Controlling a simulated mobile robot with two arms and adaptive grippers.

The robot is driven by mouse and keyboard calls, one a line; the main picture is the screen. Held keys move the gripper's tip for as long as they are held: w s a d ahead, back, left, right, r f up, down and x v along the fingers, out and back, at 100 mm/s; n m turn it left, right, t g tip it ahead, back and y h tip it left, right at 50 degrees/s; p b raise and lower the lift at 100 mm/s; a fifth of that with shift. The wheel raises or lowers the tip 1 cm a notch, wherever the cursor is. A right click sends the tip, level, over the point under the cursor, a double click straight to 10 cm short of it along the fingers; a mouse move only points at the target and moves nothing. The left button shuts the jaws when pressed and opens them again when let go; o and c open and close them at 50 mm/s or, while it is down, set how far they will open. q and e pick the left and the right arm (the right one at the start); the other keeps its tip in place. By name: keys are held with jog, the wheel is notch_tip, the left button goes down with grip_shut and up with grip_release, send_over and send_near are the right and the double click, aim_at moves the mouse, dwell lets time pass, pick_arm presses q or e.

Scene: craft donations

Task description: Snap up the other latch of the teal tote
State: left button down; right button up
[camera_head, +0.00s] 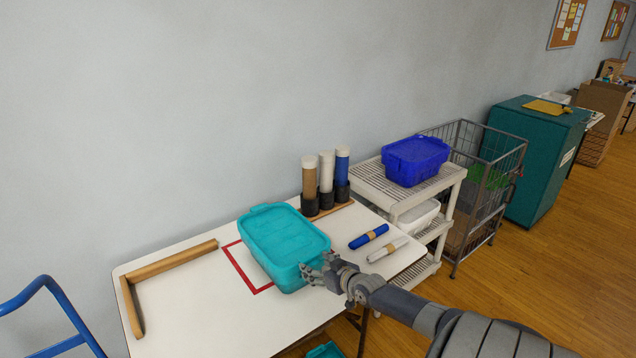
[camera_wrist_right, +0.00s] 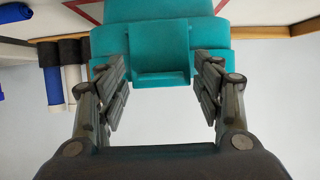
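The teal tote (camera_head: 284,243), with its lid on, sits on the white table (camera_head: 190,310), partly over a red outline. My right gripper (camera_head: 312,270) is at the tote's right end in the head view. In the right wrist view, the tote's teal end (camera_wrist_right: 215,50) shows with a latch flap (camera_wrist_right: 160,50) at its middle. The right gripper's two fingers (camera_wrist_right: 160,85) are apart, one on either side of the latch, with nothing held between them. Whether the fingers touch the tote I cannot tell. My left gripper is not in view.
Several rolls stand in dark holders (camera_head: 326,195) behind the tote. A blue roll (camera_head: 368,237) and a white roll (camera_head: 388,250) lie right of it. A wooden corner rail (camera_head: 175,262) edges the table's left. A white cart (camera_head: 374,185) carries a blue bin (camera_head: 414,162).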

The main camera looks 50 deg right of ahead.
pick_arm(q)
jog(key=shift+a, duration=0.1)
pick_arm(e)
jog(key=shift+r, duration=0.1)
jog(key=v, duration=1.2)
jog(key=shift+d, duration=0.1)
dwell(0.4)
